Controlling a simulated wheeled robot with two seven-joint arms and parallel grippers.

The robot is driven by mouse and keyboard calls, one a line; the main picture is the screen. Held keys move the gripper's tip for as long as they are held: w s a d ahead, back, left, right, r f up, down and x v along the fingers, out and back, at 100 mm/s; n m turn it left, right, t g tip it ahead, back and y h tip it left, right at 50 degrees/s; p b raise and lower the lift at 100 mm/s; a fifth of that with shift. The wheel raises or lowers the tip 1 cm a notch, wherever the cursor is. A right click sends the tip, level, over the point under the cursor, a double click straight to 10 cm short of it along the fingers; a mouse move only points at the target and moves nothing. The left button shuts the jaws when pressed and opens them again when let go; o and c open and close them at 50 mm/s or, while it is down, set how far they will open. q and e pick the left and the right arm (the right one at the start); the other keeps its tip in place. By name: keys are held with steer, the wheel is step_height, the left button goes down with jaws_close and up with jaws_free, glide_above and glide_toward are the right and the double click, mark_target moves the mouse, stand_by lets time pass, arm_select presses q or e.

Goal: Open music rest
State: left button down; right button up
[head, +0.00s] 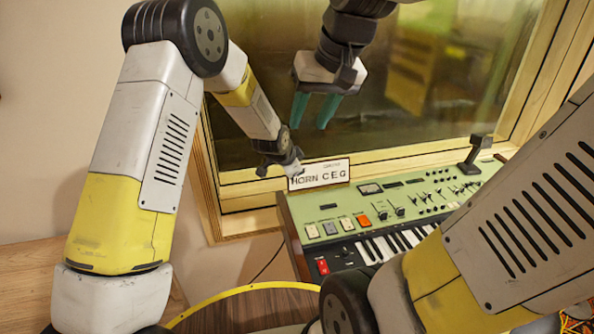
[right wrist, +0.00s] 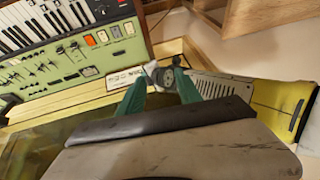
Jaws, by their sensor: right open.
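A green keyboard (head: 345,222) stands in front of the window. It also shows at the upper left of the right wrist view (right wrist: 118,48). I cannot make out a clear music rest on it. A white card reading "HORN C E G" (head: 325,173) stands behind the keyboard's back left edge. My right gripper (head: 314,112) has its teal fingers apart and empty, above and behind the card, in front of the glass. The end of my left arm, with its small gripper (head: 284,164), is at the card's left end; whether it touches the card or is open is unclear.
The window (head: 440,70) and its wooden frame (head: 230,190) lie behind the keyboard. A dark bracket-like piece (head: 474,156) rises at the keyboard's back right. A round wooden surface with a yellow rim (head: 245,302) is in front. My right arm covers the keyboard's near right part.

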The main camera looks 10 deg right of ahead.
steer(key=s+a+f+t, duration=0.1)
steer(key=s+f, duration=0.2)
steer(key=s, duration=0.5)
steer(key=shift+s+a+f+t, duration=0.15)
steer(key=shift+s+f+t, duration=0.15)
